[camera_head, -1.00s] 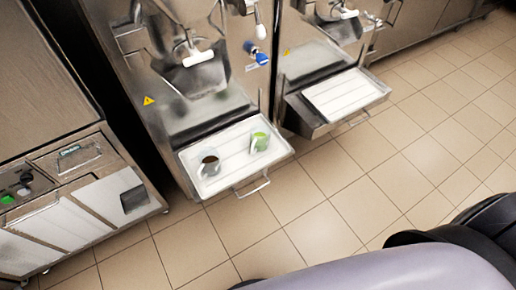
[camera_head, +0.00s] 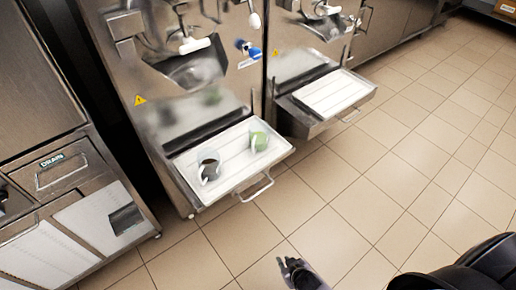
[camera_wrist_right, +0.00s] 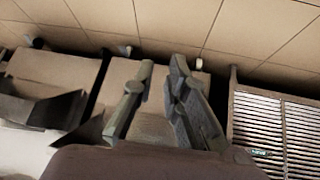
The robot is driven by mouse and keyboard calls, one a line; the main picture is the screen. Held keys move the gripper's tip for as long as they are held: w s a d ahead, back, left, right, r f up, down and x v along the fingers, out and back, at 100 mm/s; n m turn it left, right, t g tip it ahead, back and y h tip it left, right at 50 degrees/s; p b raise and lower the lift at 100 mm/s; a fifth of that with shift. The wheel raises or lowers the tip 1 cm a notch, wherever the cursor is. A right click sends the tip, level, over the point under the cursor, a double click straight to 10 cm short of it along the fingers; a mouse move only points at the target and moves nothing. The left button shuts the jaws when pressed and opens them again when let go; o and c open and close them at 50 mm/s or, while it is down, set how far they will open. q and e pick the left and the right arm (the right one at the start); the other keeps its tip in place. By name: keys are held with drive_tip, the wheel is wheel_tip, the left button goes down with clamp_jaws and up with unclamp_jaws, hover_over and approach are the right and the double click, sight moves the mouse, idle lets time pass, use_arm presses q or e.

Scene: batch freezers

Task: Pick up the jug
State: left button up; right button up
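Two small jugs stand upright on the white drip tray (camera_head: 233,173) of the nearer freezer in the head view. The left jug (camera_head: 208,166) is clear or pale with a dark inside; the right jug (camera_head: 259,137) is green with a pale handle side. My right gripper (camera_head: 291,264) is at the bottom middle of the head view, over the floor, well apart from both jugs. In the right wrist view its two fingers (camera_wrist_right: 163,72) stand apart with nothing between them. No jug is recognisable in that view. My left gripper is not in view.
A second freezer with an empty white tray (camera_head: 333,93) stands to the right. Both trays stick out with wire handles, the nearer handle (camera_head: 258,188) facing the floor. A steel cabinet marked DRAIN (camera_head: 55,168) is at left. The tiled floor (camera_head: 385,180) is clear.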

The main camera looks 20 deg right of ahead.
drive_tip(key=w+r+t+b, duration=0.25)
drive_tip(key=w+b, duration=0.25)
drive_tip(key=w, duration=0.3)
drive_tip(key=m+t+b, duration=0.2)
drive_tip(key=t+b, duration=0.6)
drive_tip(key=b, duration=0.7)
approach(253, 153)
drive_tip(key=shift+h, duration=0.3)
drive_tip(key=w, duration=0.1)
drive_tip(key=w+r, duration=0.1)
drive_tip(key=w, duration=0.3)
drive_tip(key=shift+a+r+b, duration=0.15)
drive_tip(key=shift+r+b, duration=0.1)
drive_tip(key=shift+b, duration=0.15)
drive_tip(key=shift+w, duration=0.45)
drive_tip(key=shift+w+f+b, duration=0.15)
drive_tip(key=shift+w+b, duration=0.3)
drive_tip(key=shift+w, duration=1.9)
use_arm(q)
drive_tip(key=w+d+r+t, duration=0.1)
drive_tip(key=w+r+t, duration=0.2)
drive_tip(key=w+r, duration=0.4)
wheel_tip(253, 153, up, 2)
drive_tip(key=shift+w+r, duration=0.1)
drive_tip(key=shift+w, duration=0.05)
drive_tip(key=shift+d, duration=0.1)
use_arm(e)
drive_tip(key=shift+c, duration=0.5)
clamp_jaws()
